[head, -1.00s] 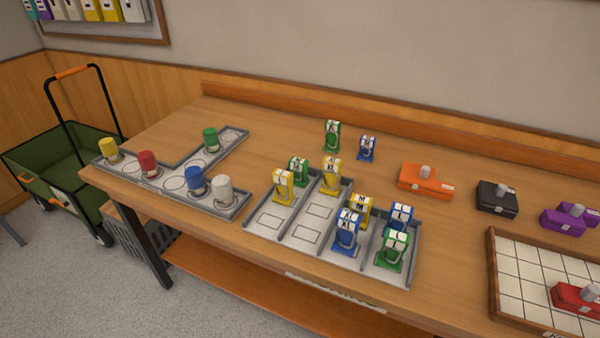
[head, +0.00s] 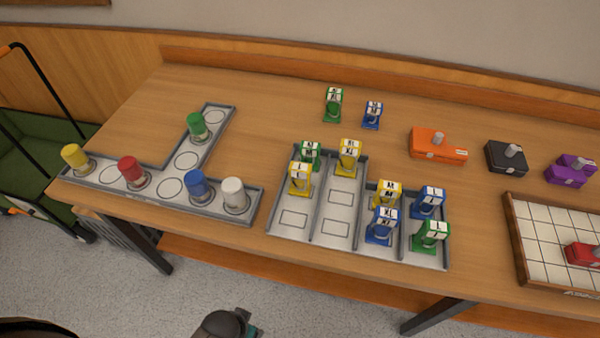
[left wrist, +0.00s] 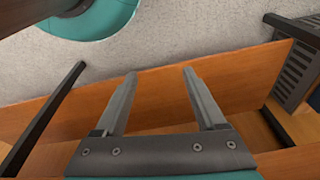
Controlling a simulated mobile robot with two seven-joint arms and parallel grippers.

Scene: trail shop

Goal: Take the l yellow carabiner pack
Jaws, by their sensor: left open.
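Three yellow carabiner packs stand in the grey divided tray (head: 294,236) on the table. The front left yellow pack (head: 300,180) appears to carry an L, though its print is small. A second yellow pack (head: 348,157) stands behind and right of it, and a third (head: 386,194) stands further right, seemingly marked M. My left gripper (left wrist: 160,75) is open and empty in the left wrist view, with floor and wooden table parts beyond its fingers. No pack shows in that view. My right gripper is not in view.
Green packs (head: 431,236) and blue packs (head: 382,226) share the tray; a green and a blue one stand behind it. A T-shaped tray (head: 117,188) with coloured cylinders is at left. An orange case (head: 438,146) and a tiled board (head: 540,250) are at right.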

